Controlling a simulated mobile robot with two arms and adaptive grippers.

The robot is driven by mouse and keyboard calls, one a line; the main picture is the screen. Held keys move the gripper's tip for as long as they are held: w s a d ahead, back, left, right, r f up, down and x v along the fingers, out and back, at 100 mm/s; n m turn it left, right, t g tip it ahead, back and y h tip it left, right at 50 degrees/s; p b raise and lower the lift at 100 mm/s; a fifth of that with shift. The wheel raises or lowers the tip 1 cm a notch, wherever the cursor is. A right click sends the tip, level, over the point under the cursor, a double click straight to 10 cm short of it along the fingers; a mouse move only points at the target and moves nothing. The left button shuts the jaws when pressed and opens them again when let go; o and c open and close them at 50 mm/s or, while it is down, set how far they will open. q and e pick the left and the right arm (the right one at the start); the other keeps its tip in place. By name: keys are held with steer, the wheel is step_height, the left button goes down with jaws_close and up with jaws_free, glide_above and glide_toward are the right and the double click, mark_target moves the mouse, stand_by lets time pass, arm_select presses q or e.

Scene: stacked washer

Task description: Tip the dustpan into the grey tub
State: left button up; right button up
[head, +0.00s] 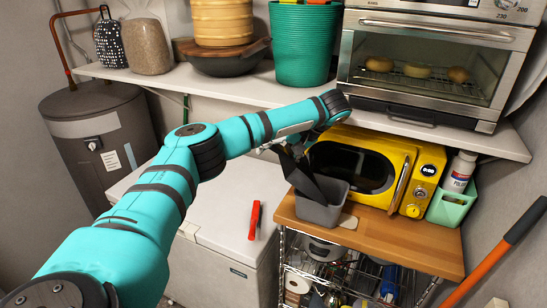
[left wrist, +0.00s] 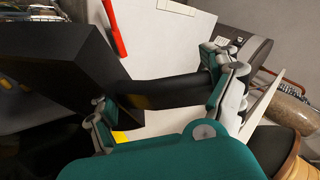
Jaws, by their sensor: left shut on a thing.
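The black dustpan (head: 308,180) hangs steeply tilted over the grey tub (head: 321,212), its lower part at the tub's opening. The tub stands upright on a wooden cart top (head: 400,238). My left gripper (head: 275,148) is shut on the dustpan handle, partly hidden behind my own wrist. In the left wrist view the handle lies between the fingers (left wrist: 168,95), and the broad dark pan (left wrist: 60,65) fills the upper left. I cannot see inside the tub or tell what is on the pan. My right gripper is not in view.
A yellow microwave (head: 412,190) stands right behind the tub. A shelf (head: 265,85) with a toaster oven (head: 430,60) runs above. A green caddy with a bottle (head: 452,205) is at right. A red object (head: 254,220) lies on the white chest (head: 215,225).

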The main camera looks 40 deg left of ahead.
mark_target(283, 148)
arm_select(q)
steer(key=shift+w+d+r+g+y, duration=0.5)
steer(key=shift+w+d+r+y, duration=0.2)
steer(key=shift+w+d+r, duration=0.3)
steer(key=shift+f, duration=0.1)
steer(key=shift+a, duration=0.1)
stand_by(0.5)
stand_by(0.4)
steer(key=shift+r, duration=2.5)
